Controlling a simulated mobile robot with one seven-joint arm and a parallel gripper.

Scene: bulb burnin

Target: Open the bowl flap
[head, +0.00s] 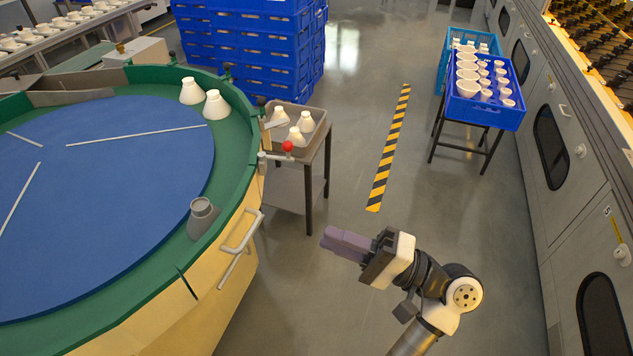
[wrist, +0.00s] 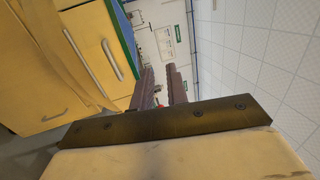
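The bowl is a large round blue disc (head: 100,190) inside a green rim (head: 237,130), at the left of the head view. A metal fitting with a red ball knob (head: 287,147) sits at the rim's right edge; it looks like the flap's handle, but whether the flap is open or shut is unclear. My gripper (head: 328,239) is right of the bowl and nearer the camera, apart from the knob. In the wrist view, its two purplish fingers (wrist: 161,80) stand apart with a narrow gap and nothing held. A small red spot shows beyond the gap.
White cones (head: 213,104) stand on the rim. A bin of cones on a small cart (head: 327,165) stands by the knob. A curved handle (head: 240,246) juts from the cream bowl side.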

